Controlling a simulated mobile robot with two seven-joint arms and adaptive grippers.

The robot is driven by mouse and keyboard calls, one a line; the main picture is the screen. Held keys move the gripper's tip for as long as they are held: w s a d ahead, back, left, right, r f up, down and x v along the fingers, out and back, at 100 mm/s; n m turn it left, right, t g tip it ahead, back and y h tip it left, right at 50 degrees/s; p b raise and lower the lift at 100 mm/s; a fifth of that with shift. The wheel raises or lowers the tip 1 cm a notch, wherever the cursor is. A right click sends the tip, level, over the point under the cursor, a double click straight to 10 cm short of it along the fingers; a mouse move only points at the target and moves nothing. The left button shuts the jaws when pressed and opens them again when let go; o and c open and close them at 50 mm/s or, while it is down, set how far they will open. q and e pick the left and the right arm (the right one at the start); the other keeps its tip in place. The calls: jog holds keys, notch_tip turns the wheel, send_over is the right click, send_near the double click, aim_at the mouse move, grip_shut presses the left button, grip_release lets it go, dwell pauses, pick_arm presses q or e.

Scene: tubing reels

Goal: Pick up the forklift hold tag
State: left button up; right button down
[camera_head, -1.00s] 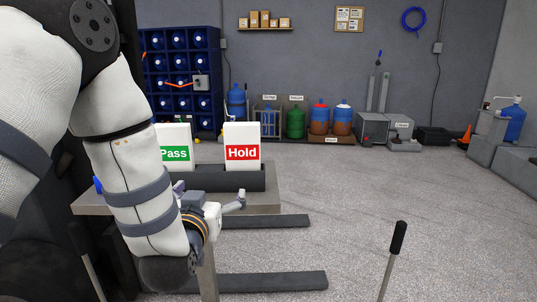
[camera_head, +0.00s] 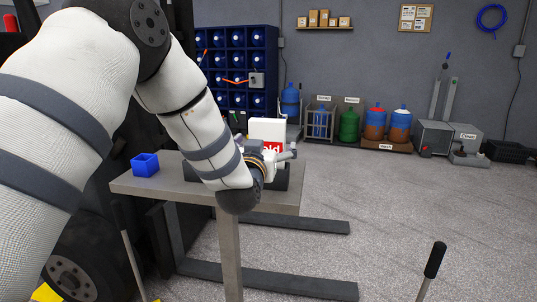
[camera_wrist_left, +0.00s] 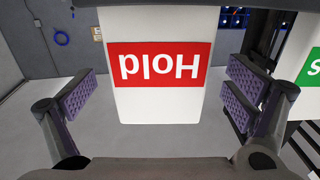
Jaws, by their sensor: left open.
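The forklift hold tag (camera_head: 267,128) is a white upright card with a red "Hold" label. It stands in a dark holder (camera_head: 295,180) on the grey table, its lower part hidden behind my gripper in the head view. My left gripper (camera_head: 288,154) is at the tag, open. In the left wrist view the tag (camera_wrist_left: 160,105) appears upside down between the spread purple-padded fingers (camera_wrist_left: 160,100), with a gap on both sides. The Pass tag's green label (camera_wrist_left: 313,68) shows at that view's right edge; my arm hides this tag in the head view. My right gripper is out of view.
Black-handled levers (camera_head: 434,260) rise in the foreground. Dark forklift forks (camera_head: 270,281) extend low beside the table. Open floor lies to the right.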

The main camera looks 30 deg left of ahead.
pick_arm(q)
jog(key=shift+w+a+f, duration=0.2)
jog(key=shift+w+a, duration=0.15)
jog(key=shift+w, duration=0.35)
jog(key=shift+w+r, duration=0.1)
jog(key=shift+w, duration=0.2)
jog(key=c, duration=1.3)
jog(key=shift+o, duration=0.2)
